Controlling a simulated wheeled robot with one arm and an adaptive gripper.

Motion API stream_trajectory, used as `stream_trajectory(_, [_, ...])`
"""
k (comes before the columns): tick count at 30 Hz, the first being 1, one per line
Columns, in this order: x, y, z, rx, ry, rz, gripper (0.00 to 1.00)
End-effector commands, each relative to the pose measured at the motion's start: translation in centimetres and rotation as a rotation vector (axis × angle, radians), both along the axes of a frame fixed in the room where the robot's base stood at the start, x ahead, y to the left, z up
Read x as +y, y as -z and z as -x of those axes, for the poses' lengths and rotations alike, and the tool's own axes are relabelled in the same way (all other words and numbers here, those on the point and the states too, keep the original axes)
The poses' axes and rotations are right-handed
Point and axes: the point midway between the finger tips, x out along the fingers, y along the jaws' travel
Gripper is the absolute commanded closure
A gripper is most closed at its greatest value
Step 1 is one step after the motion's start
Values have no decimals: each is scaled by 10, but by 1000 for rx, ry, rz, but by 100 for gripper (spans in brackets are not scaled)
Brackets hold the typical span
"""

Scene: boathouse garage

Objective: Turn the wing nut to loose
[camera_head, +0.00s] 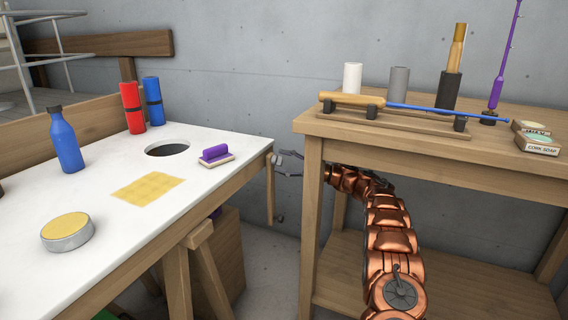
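A small pale grey piece, which looks like the wing nut (276,159), sits at the right end of the white-topped table, near the top of an upright wooden bar (270,196). My gripper (283,164) is beside it, reaching left from under the wooden workbench. Its thin grey fingers are at or very near the piece. They are too small here to tell whether they touch or grip it. The nut's wings and their angle cannot be made out.
The white tabletop (110,225) holds a purple-handled brush (216,153), blue bottle (66,140), red and blue cylinders, a yellow cloth and a round tin, with a round hole. The wooden workbench (430,155) stands over my arm. A narrow gap separates the two tables.

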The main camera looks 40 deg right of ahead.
Motion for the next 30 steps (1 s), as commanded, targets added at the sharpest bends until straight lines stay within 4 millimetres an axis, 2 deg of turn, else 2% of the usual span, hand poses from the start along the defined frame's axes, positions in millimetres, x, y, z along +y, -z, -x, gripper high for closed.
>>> stream_trajectory(1, [0,0,0,0,0,0,57])
stream_trajectory(14, [0,0,0,0,0,0,100])
stream_trajectory(23, [0,0,0,-21,0,35,100])
stream_trajectory(30, [0,0,-1,-91,-1,153,100])
